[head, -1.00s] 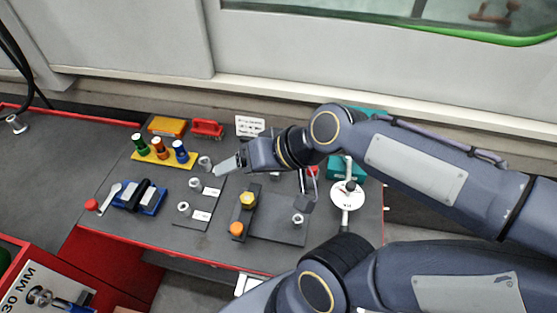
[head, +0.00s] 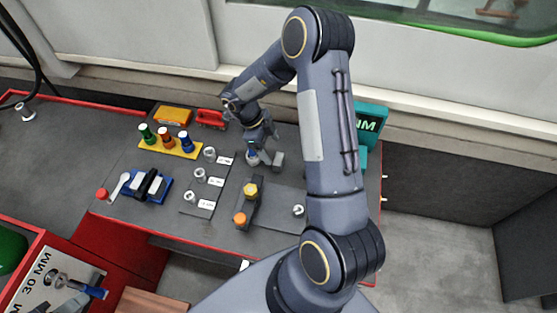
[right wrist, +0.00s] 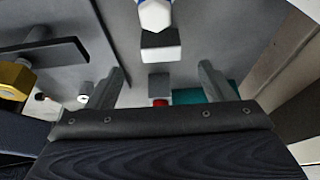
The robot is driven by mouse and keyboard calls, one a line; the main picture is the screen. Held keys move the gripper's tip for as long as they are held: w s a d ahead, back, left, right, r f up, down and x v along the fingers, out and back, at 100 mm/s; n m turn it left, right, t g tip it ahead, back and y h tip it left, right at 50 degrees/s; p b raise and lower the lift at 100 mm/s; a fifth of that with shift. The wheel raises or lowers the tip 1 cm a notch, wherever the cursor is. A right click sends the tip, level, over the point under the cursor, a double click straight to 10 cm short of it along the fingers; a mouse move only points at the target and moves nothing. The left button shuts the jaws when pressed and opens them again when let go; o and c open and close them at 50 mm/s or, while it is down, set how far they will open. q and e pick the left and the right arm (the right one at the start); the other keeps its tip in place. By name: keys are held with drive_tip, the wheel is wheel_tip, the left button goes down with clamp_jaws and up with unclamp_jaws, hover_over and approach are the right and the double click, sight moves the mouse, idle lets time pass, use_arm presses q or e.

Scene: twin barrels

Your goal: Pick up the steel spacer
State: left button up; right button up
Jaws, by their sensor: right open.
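Three small steel ring-shaped parts lie in a column beside white labels: the upper one (head: 209,153), the middle one (head: 200,173) and the lower one (head: 190,197). Another small steel part (head: 298,210) lies on the dark plate at right. I cannot tell which of these is the steel spacer. My right gripper (head: 265,160) is open over the back middle of the table, right of the labelled parts. In the right wrist view its fingers are apart, with nothing held. A pale block (right wrist: 160,47) with a white and blue piece (right wrist: 155,14) shows ahead of them. My left gripper is not in view.
A dark stand with a yellow hexagonal piece (head: 250,189) and an orange knob (head: 239,219) is in front of the gripper. Green, orange and blue pieces stand on a yellow rack (head: 170,147). A teal box (head: 370,122) is behind my arm. The table's front edge is red.

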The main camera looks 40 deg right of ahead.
sight(278, 158)
drive_tip(key=p+x, duration=0.1)
drive_tip(key=x, duration=0.6)
drive_tip(key=shift+d+f, duration=0.1)
drive_tip(key=shift+f, duration=0.1)
drive_tip(key=c, duration=1.4)
